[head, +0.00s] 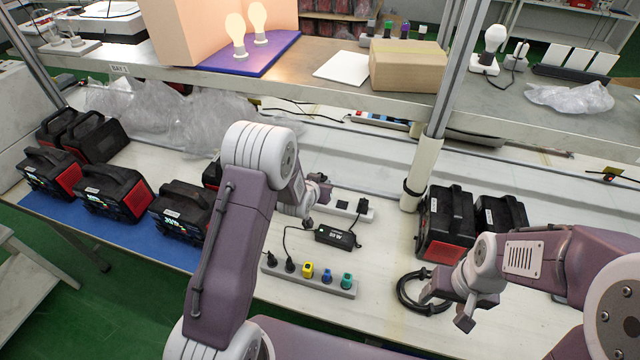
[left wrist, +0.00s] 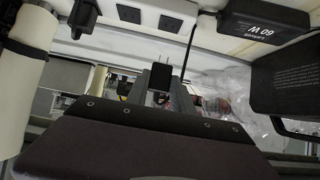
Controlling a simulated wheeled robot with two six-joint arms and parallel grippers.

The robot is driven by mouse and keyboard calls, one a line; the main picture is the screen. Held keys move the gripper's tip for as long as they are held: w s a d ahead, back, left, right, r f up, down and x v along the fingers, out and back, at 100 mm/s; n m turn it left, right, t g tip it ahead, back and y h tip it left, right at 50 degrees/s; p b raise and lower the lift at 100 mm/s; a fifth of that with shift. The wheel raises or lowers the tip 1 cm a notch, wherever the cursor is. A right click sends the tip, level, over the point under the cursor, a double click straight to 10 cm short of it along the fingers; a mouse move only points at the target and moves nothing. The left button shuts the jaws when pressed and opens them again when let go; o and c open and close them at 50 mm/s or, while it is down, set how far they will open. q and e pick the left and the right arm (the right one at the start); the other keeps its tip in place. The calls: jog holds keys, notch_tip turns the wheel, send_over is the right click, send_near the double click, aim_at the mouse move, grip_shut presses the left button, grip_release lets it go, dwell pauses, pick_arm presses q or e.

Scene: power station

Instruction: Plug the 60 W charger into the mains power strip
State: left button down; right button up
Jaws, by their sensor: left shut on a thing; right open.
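The white mains power strip (head: 340,207) lies on the bench, with a black plug (head: 362,207) at its right end. It also shows at the top of the left wrist view (left wrist: 150,14), with bare sockets. A black charger (head: 338,236) lies in front of it, its label hard to read there; a charger (left wrist: 264,24) marked 60 W shows in the left wrist view. My left gripper (head: 322,190) is shut on a black plug (left wrist: 160,76) with metal prongs showing, apart from the strip's sockets. My right gripper (head: 450,292) is open, near a coiled black cable (head: 408,292).
A grey strip (head: 312,278) with several coloured plugs lies in front. Black and red power stations stand on a blue mat (head: 130,232) at left and on the right (head: 445,222). A post (head: 424,165) and upper shelf stand behind. Bench room shows right of the grey strip.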

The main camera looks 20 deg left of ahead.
pick_arm(q)
jog(key=shift+w+f, duration=0.25)
jog(key=shift+w, duration=0.45)
jog(key=shift+s+f+b, duration=0.15)
jog(key=shift+f+b, duration=0.35)
jog(key=shift+f, duration=0.05)
jog(key=shift+s+f+b, duration=0.15)
jog(key=shift+f+b, duration=0.35)
jog(key=shift+f, duration=0.05)
jog(key=shift+s+f+b, duration=0.2)
jog(key=shift+f+b, duration=0.55)
jog(key=shift+f, duration=0.15)
jog(key=shift+f+b, duration=0.5)
jog(key=shift+f, duration=0.2)
jog(key=shift+w+r, duration=0.1)
pick_arm(e)
jog(key=f, duration=0.4)
jog(key=shift+w+f, duration=0.1)
jog(key=shift+w, duration=0.15)
jog(key=shift+f, duration=0.25)
